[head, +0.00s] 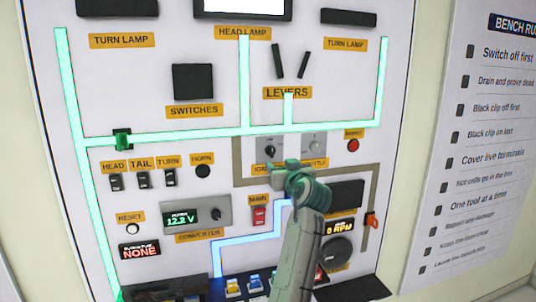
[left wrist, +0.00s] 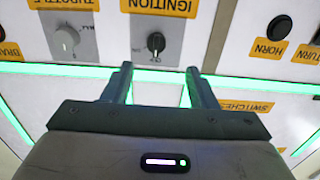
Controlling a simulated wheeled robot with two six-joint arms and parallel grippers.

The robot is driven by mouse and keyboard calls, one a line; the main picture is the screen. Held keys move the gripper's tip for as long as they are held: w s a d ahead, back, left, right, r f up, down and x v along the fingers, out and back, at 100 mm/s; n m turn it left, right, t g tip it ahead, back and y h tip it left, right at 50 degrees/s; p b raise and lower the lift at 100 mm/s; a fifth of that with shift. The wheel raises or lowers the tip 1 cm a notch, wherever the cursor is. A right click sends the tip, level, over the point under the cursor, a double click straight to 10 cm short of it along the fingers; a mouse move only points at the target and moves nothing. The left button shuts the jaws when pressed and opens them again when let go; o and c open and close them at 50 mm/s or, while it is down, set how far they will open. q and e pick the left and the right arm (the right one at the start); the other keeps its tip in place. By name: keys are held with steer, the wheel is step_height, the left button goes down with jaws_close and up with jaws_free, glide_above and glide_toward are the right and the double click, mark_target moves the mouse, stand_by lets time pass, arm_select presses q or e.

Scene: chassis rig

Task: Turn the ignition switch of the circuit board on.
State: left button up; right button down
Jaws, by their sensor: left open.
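The ignition switch (head: 269,151) is a small black rotary knob on a grey plate on the upright board. Its label is partly hidden by my arm in the head view. In the left wrist view, which shows the board upside down, the ignition switch (left wrist: 156,43) has a pale pointer mark, and its label reads IGNITION. My left gripper (head: 284,172) is just below the switch in the head view. In the left wrist view the left gripper (left wrist: 158,72) has its fingers apart and empty, with the knob beyond the tips, roughly centred between them. My right gripper does not show.
A grey throttle knob (head: 314,146) sits close right of the ignition switch. A red button (head: 353,145) is farther right. A red main switch (head: 259,215) and a converter display (head: 182,216) lie below. Glowing green strips (head: 190,136) run just above the switch.

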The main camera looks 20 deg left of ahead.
mark_target(272, 151)
arm_select(q)
steer(key=w+a+p, duration=0.1)
steer(key=w+r+p, duration=0.1)
steer(key=w, duration=0.1)
steer(key=w+a+p, duration=0.1)
steer(key=w, duration=0.1)
steer(key=shift+w+a+r, duration=0.1)
steer(key=shift+a+r, duration=0.15)
steer(key=shift+a, duration=0.05)
steer(key=p+x, duration=0.2)
steer(key=x, duration=0.2)
steer(key=shift+w+a+f+p, duration=0.15)
steer(key=shift+w+a+p, duration=0.1)
steer(key=shift+p, duration=0.1)
steer(key=shift+w+a+f, duration=0.15)
steer(key=shift+w+a, duration=0.05)
steer(key=shift+w, duration=0.2)
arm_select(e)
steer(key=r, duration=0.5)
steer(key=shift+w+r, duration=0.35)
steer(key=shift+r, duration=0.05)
arm_select(q)
steer(key=c, duration=1)
steer(key=shift+o, duration=0.2)
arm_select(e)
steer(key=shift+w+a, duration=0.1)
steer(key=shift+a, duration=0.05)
